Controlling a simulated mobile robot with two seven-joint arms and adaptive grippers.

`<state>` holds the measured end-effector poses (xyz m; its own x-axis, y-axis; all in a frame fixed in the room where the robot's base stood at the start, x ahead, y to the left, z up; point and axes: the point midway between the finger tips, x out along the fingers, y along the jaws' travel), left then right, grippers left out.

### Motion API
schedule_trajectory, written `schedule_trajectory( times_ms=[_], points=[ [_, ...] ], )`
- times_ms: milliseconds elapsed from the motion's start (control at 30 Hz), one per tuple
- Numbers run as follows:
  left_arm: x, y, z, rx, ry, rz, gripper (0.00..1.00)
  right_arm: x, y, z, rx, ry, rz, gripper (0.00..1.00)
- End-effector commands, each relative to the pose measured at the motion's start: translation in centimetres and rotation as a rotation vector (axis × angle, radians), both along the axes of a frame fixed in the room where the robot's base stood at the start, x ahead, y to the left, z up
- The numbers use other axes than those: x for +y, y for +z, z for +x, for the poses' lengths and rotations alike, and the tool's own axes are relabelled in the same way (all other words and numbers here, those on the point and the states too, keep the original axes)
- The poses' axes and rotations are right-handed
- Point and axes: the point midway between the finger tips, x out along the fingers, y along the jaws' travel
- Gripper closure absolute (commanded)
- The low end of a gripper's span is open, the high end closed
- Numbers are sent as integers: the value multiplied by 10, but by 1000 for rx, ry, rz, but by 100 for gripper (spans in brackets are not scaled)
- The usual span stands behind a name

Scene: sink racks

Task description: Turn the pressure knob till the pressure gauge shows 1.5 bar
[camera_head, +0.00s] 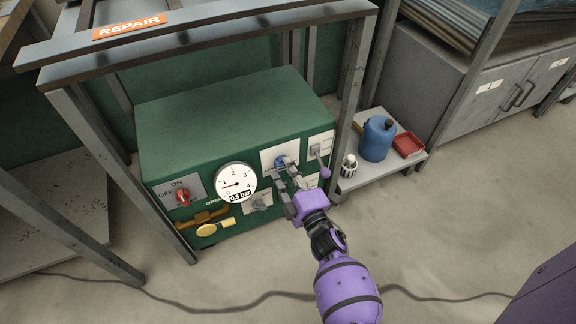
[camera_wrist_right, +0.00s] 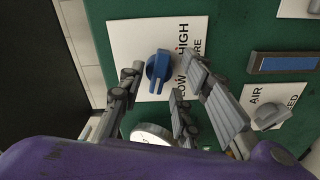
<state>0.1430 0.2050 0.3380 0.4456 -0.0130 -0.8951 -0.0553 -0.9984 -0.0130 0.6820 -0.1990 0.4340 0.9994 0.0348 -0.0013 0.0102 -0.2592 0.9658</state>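The blue pressure knob (camera_head: 280,162) sits on a white plate on the front of the green machine (camera_head: 235,115). In the right wrist view the knob (camera_wrist_right: 158,70) shows between the words LOW and HIGH. My right gripper (camera_head: 286,174) is at the knob. In the wrist view its fingers (camera_wrist_right: 160,85) are spread on either side of the knob, with visible gaps. My left gripper is not in view.
A red ON/OFF switch (camera_head: 183,197), a yellow valve handle (camera_head: 207,230), a grey AIR knob (camera_wrist_right: 269,116) and a purple-tipped lever (camera_head: 320,163) surround the knob. Grey frame posts stand close by. A blue container (camera_head: 376,139) and red tray (camera_head: 408,145) sit on the right shelf.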

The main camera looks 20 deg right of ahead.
Motion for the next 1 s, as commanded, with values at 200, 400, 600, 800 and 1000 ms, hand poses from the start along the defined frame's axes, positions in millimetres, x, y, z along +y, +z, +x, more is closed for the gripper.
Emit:
schedule_trajectory(
  times_ms=[200,400,600,800,1000],
  points=[
    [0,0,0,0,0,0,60,0,0,0,0,0,1,69],
    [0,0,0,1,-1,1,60,0,0,0,0,0,1,95],
    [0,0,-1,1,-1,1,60,0,0,0,0,0,1,100],
    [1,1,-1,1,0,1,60,0,0,0,1,0,25,100],
    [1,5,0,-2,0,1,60,-1,1,0,4,-1,112,100]
  ],
)
